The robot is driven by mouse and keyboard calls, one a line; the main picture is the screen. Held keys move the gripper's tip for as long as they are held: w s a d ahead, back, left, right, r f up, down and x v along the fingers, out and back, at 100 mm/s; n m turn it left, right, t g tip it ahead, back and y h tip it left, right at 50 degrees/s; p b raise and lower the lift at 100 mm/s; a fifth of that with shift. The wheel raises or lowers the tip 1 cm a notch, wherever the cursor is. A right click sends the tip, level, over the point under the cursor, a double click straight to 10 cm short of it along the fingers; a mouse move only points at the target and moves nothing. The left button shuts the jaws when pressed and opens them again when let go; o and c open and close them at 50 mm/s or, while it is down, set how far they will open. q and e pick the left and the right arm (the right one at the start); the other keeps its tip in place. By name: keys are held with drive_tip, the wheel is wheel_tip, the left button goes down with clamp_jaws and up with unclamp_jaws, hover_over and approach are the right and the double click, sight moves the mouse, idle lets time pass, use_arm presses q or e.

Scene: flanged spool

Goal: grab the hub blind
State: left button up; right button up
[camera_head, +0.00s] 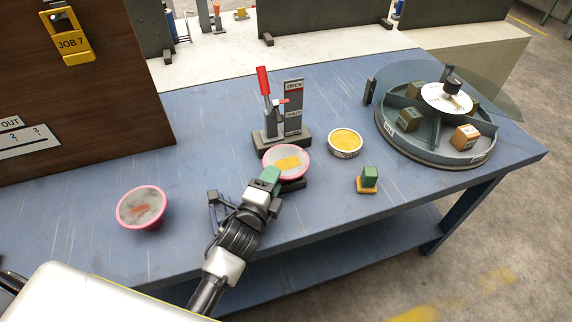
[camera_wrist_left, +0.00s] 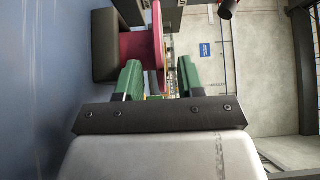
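A pink-rimmed spool (camera_head: 295,151) with a yellow patch on its top stands at the foot of the red-handled clamp stand. Its top flange hides the hub in the head view. In the left wrist view the flange (camera_wrist_left: 158,30) shows edge-on, with the reddish hub (camera_wrist_left: 134,44) beside it and a black base (camera_wrist_left: 104,45). My left gripper (camera_head: 270,176) is at the spool's near rim. Its green fingers (camera_wrist_left: 160,78) are apart, one on each side of the flange's edge; I cannot tell whether either touches. My right gripper is not in view.
The clamp stand (camera_head: 294,110) rises behind the spool. Another pink-rimmed round piece (camera_head: 142,208) stands left, a yellow-filled bowl (camera_head: 345,141) right, and a green block on a yellow base (camera_head: 368,179) nearby. A divided carousel (camera_head: 392,150) is far right. The blue table (camera_head: 215,150) is partly clear.

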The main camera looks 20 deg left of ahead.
use_arm(q)
drive_tip(key=shift+w+d, duration=0.1)
drive_tip(key=shift+w, duration=0.7)
clamp_jaws()
drive_tip(key=shift+s+f, duration=0.1)
idle(0.6)
drive_tip(key=shift+r, duration=0.2)
